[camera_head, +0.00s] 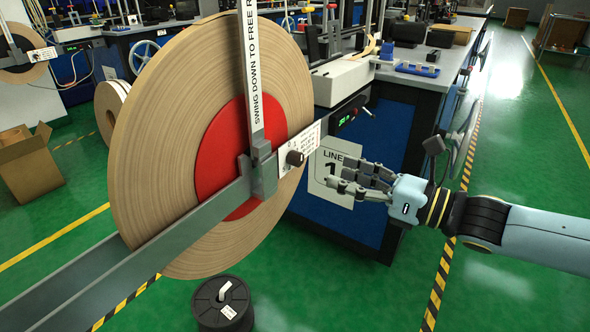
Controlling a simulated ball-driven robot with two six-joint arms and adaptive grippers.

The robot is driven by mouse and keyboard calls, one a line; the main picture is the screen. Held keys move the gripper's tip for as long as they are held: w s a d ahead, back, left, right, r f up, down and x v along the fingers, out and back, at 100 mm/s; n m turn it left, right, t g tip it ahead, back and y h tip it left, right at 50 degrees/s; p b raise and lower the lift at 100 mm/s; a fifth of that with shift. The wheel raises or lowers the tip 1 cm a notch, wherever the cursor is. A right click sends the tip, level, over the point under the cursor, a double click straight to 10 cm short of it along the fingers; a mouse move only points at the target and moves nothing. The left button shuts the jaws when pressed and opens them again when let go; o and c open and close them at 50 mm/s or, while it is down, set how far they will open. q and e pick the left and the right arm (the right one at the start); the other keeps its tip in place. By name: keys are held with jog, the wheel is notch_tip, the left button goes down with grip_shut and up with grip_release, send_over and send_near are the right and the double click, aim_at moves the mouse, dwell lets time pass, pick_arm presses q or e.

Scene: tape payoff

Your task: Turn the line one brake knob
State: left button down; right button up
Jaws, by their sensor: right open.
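A dark round knob (295,158), which looks like the brake knob, sticks out at the lower end of a white label plate (322,133) on the grey arm in front of the big tape reel. The plate's small print is too small to read. My right gripper (347,181) comes in from the right, with its fingers open and empty and pointing left. In the picture it is right of the knob and slightly lower, with a visible gap between them. It overlaps the white "LINE 1" sign (326,163) on the blue cabinet. My left gripper is not in view.
The large tan reel (165,130) with a red hub (222,160) fills the left. A white bar (249,60) reading "SWING DOWN TO FREE R…" stands upright before it. A black spool (222,305) sits on the green floor. An open carton (30,170) is at far left.

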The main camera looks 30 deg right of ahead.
aim_at(301, 161)
jog(key=b+x, duration=0.1)
jog(key=x, duration=0.1)
jog(key=b+x, duration=0.1)
jog(key=x, duration=0.1)
jog(key=shift+f+b, duration=0.3)
jog(key=shift+f, duration=0.1)
jog(key=w, duration=0.1)
jog(key=w+a, duration=0.1)
jog(key=w+r, duration=0.1)
jog(key=shift+w+a+p, duration=0.2)
jog(key=shift+w+p, duration=0.15)
jog(key=shift+w+a, duration=0.1)
jog(key=shift+w, duration=0.15)
jog(key=shift+w+a+f, duration=0.1)
jog(key=shift+w+f, duration=0.05)
jog(key=shift+w, duration=0.05)
jog(key=c, duration=0.5)
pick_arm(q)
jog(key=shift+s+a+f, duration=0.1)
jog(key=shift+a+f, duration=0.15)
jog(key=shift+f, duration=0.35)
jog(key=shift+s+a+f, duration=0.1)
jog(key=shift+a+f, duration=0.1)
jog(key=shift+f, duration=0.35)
pick_arm(e)
grip_shut()
